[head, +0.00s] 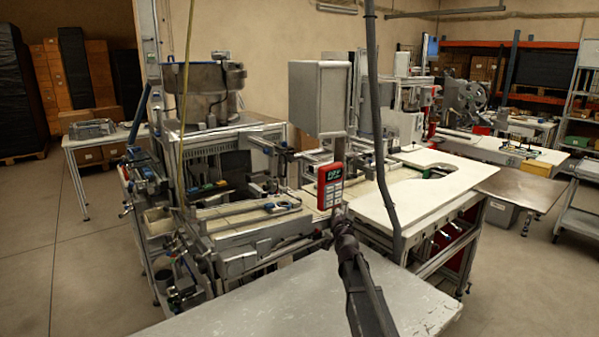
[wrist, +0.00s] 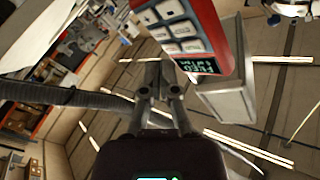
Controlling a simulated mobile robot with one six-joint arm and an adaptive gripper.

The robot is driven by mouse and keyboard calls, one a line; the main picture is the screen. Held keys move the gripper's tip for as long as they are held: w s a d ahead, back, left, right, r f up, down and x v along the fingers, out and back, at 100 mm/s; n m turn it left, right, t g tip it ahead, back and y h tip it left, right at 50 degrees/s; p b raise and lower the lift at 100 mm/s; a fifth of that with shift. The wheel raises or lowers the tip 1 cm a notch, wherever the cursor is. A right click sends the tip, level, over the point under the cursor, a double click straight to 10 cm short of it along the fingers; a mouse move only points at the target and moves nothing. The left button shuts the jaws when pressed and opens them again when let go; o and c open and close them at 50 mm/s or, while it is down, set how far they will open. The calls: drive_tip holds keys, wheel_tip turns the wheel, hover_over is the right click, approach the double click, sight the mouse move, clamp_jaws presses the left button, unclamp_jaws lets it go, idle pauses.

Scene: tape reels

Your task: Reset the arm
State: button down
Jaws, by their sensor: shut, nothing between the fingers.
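My arm rises from the lower middle of the head view, over the grey table. My gripper (head: 339,210) is at its upper end, just below the red control box. In the wrist view my gripper (wrist: 152,70) shows its two fingers together with nothing between them. The red control box (head: 330,187) has a small display and pale keys. It also shows in the wrist view (wrist: 208,25), upside down and close to the fingertips. I cannot tell whether they touch.
A worn grey table (head: 290,300) stands in front, its visible top bare. Behind it are a machine with a metal bowl (head: 207,90), a grey cabinet (head: 319,98) and a white worktop (head: 410,205). A dark cable (head: 374,110) hangs beside the arm. Open floor lies at left.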

drive_tip(key=s+f+n+g+p, duration=0.1)
drive_tip(key=s+f+g, duration=0.3)
drive_tip(key=s, duration=0.6)
drive_tip(key=s+a+f+n+g+y+p, duration=0.1)
drive_tip(key=s+f+n+g, duration=0.2)
drive_tip(key=s, duration=0.7)
drive_tip(key=s+a+f+n+g+y+p, duration=0.1)
drive_tip(key=s+f+n+g, duration=0.2)
drive_tip(key=s+f+g, duration=0.4)
drive_tip(key=shift+s+f, duration=0.15)
drive_tip(key=shift+s, duration=0.65)
drive_tip(key=shift+s+f, duration=0.15)
drive_tip(key=shift+s, duration=0.65)
drive_tip(key=s+d+g, duration=0.1)
drive_tip(key=s, duration=0.2)
drive_tip(key=s+d+g+h, duration=0.1)
drive_tip(key=s+g, duration=0.1)
drive_tip(key=s, duration=0.2)
drive_tip(key=s+d+g, duration=0.1)
drive_tip(key=s, duration=0.3)
drive_tip(key=shift+s+d+f+h+p, duration=0.15)
drive_tip(key=shift+d+f+h+p, duration=0.15)
drive_tip(key=shift+f+p, duration=0.1)
